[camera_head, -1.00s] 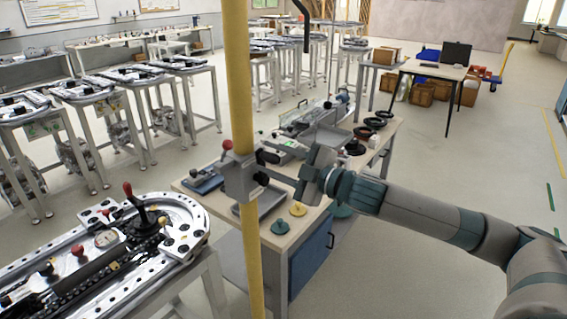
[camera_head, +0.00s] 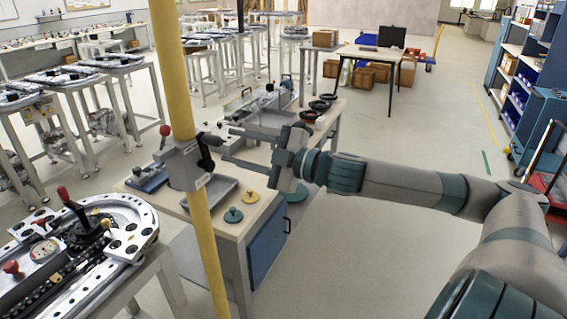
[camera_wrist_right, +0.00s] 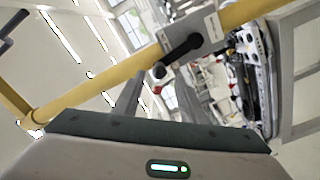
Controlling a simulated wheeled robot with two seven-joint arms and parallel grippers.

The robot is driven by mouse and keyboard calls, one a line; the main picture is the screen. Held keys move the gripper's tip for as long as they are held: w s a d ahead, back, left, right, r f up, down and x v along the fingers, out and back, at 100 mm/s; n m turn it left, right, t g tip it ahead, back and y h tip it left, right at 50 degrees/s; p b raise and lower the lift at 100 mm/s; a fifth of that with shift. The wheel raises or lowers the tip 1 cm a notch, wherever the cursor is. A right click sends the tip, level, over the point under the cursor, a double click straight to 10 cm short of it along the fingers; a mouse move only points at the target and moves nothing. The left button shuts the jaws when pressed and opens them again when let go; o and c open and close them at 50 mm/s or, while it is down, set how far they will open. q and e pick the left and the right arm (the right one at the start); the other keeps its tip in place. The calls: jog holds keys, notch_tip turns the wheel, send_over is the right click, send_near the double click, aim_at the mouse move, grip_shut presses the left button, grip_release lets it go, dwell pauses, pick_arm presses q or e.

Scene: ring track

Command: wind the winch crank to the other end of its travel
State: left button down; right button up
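The winch is a grey box (camera_head: 184,167) clamped on a slanted yellow post, with a red knob (camera_head: 165,130) on its upper left. Its crank handle (camera_head: 208,152) is black and sticks out on the right side. My right gripper (camera_head: 222,147) points left at the handle. Its two long grey fingers are spread, with the handle's end at or just beyond their tips. In the right wrist view, the winch box (camera_wrist_right: 210,32) is at the top and the black handle (camera_wrist_right: 180,49) points toward the gap between the fingers. I cannot tell whether they touch. My left gripper is not in view.
A wooden-topped workbench (camera_head: 235,225) with a grey tray (camera_head: 212,192) and small discs stands behind the post. A ring track table (camera_head: 75,235) is at the lower left. Open floor (camera_head: 350,255) lies right of the bench. Blue shelving (camera_head: 525,75) stands far right.

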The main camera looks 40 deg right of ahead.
jog(key=v, duration=1.1)
jog(key=shift+p, duration=0.35)
dwell(0.7)
jog(key=shift+a, duration=0.1)
